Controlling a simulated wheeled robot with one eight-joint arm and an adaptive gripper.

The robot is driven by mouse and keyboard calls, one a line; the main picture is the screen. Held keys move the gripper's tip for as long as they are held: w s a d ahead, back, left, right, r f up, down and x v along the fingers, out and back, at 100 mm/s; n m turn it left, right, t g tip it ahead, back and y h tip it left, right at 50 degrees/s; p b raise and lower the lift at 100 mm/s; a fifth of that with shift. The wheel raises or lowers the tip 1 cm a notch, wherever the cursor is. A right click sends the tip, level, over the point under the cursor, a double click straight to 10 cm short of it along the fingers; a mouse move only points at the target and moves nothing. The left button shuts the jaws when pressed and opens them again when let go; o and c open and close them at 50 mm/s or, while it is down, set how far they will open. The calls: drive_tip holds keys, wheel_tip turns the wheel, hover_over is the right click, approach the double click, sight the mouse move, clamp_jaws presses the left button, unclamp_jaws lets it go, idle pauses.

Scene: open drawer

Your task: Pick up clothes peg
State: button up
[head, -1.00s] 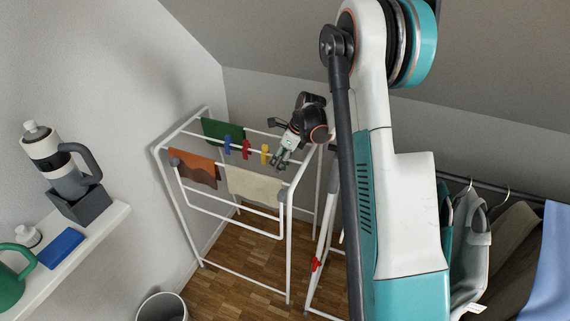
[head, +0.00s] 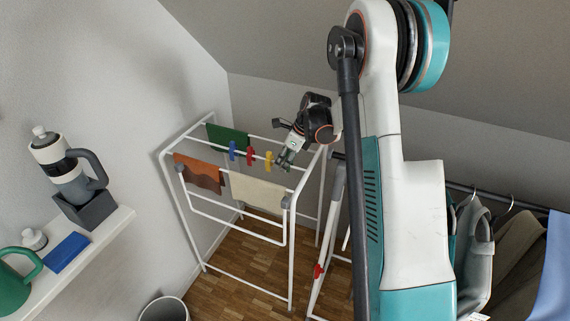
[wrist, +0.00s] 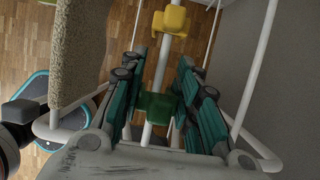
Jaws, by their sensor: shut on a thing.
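A drying rack in the head view holds a row of small clothes pegs on one rail: a blue peg (head: 232,149), a red peg (head: 250,155) and a yellow peg (head: 268,161). My gripper (head: 285,161) is at the same rail, just right of the yellow peg. In the wrist view my gripper (wrist: 158,103) is shut on a dark green peg (wrist: 158,108) that sits at the white rail. The yellow peg (wrist: 169,20) is ahead of the fingers, apart from them. The fingers partly hide the green peg.
A beige cloth (head: 258,192), a brown cloth (head: 199,173) and a green cloth (head: 228,139) hang on the white rack (head: 291,245). A shelf (head: 100,240) with a bottle stands at left. Hanging clothes (head: 478,230) are at right.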

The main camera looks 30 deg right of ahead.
wheel_tip(320, 180, up, 18)
drive_tip(key=p, duration=0.5)
drive_tip(key=shift+f, duration=0.15)
